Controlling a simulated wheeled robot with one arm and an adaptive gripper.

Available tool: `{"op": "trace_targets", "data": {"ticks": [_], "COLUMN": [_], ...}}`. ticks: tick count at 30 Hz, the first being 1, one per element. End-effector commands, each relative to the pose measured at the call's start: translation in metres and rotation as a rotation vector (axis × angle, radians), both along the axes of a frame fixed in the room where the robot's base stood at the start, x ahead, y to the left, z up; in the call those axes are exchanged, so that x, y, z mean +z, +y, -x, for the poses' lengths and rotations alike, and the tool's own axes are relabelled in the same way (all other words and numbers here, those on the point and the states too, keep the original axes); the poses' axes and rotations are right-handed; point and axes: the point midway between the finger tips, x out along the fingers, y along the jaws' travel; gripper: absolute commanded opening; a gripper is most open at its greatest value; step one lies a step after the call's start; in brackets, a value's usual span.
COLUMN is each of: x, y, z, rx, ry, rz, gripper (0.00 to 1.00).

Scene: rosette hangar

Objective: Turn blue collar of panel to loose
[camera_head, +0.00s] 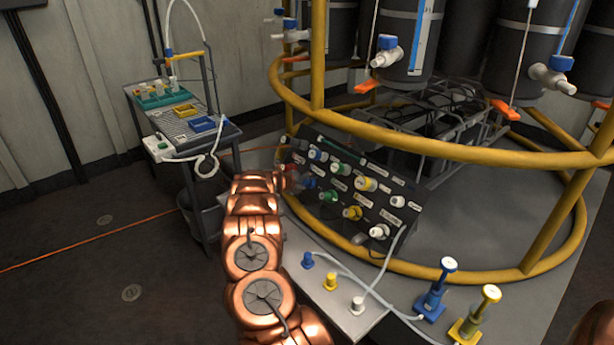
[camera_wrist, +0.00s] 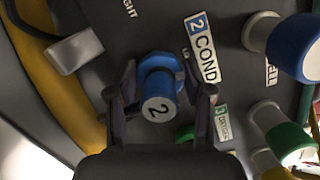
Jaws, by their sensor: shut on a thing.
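In the wrist view a blue collar (camera_wrist: 158,78), with a blue plug marked 2, sits between the two fingers of my gripper (camera_wrist: 160,100), beside the label "2 COND" (camera_wrist: 203,48). My gripper is shut on this blue collar. In the head view my copper arm reaches the panel's left end and hides part of it; which collar I hold there is hard to tell.
In the wrist view another blue collar (camera_wrist: 298,46) and a green collar (camera_wrist: 284,143) stand close at the right. A yellow rail (camera_head: 430,147) curves around the panel. A tool cart (camera_head: 190,135) stands at the left. Blue, yellow and white fittings stand in front.

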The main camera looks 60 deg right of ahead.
Motion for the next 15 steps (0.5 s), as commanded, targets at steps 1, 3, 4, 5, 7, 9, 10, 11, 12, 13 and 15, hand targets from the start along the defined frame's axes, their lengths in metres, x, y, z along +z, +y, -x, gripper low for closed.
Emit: {"op": "trace_targets", "data": {"ticks": [1, 3, 4, 5, 7, 9, 10, 11, 12, 13, 15], "x": [0.0012, 0.0006, 0.0002, 0.0002, -0.0004, -0.0007, -0.0009, -0.0010, -0.0012, -0.0014, -0.0017], "y": [0.0004, 0.0002, 0.0002, 0.0002, 0.0005, 0.0007, 0.0008, 0.0008, 0.0008, 0.0008, 0.0007], "z": [0.0023, 0.0024, 0.0025, 0.0023, 0.0018, 0.0011, 0.0010, 0.0009, 0.0008, 0.0008, 0.0008], "rx": [0.012, 0.032, 0.041, 0.048, 0.064, 0.078, 0.082, 0.087, 0.091, 0.094, 0.098], "ry": [0.026, 0.057, 0.070, 0.081, 0.105, 0.124, 0.130, 0.135, 0.143, 0.147, 0.154], "rz": [-0.011, -0.020, -0.024, -0.028, -0.034, -0.039, -0.040, -0.042, -0.044, -0.045, -0.046], "gripper": [0.16, 0.16, 0.16, 0.16, 0.16, 0.16, 0.16, 0.16, 0.16, 0.16, 0.16]}}
